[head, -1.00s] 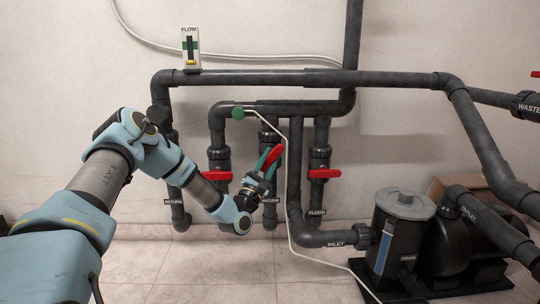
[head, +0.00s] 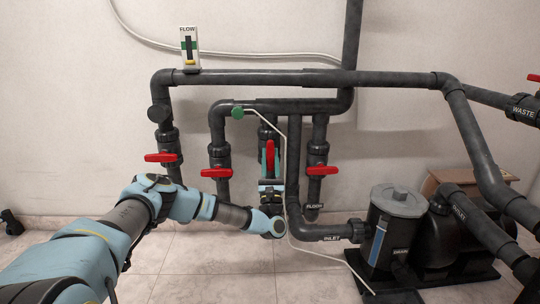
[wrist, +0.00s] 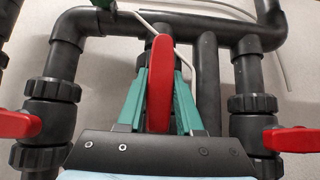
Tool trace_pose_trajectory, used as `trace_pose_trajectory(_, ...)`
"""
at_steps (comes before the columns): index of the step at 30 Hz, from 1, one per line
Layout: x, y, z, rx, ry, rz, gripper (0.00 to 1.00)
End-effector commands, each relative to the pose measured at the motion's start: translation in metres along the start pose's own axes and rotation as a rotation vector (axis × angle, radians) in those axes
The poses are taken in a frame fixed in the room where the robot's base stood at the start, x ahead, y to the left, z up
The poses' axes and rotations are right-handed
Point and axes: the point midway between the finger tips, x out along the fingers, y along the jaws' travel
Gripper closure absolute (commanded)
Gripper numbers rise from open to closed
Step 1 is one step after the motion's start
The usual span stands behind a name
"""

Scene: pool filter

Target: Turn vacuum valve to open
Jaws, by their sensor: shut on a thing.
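The vacuum valve's red handle (head: 270,156) stands upright, in line with its vertical pipe, in the head view. In the wrist view the red handle (wrist: 160,82) rises between the two green fingers. My gripper (wrist: 162,90) is shut on the handle from below, one finger on each side. In the head view my gripper (head: 270,178) hides the valve's body and its label.
Other red handles lie crosswise on the left pipe (head: 162,158), the second pipe (head: 216,173) and the floor pipe (head: 318,170). A thin white tube with a green knob (head: 237,113) runs close beside my gripper. The pump strainer (head: 398,230) stands at right.

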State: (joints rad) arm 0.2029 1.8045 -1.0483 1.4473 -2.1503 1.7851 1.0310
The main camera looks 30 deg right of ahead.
Motion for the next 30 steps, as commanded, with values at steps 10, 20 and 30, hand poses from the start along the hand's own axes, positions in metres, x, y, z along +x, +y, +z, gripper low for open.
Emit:
trace_pose_trajectory(10,-0.0009,0.001,-0.0005,-0.015,0.0,0.018,1.0)
trace_pose_trajectory(20,-0.0006,0.0007,-0.0003,-0.015,0.0,0.017,0.49)
trace_pose_trajectory(30,-0.0002,0.0001,0.0,-0.014,0.0,0.015,0.35)
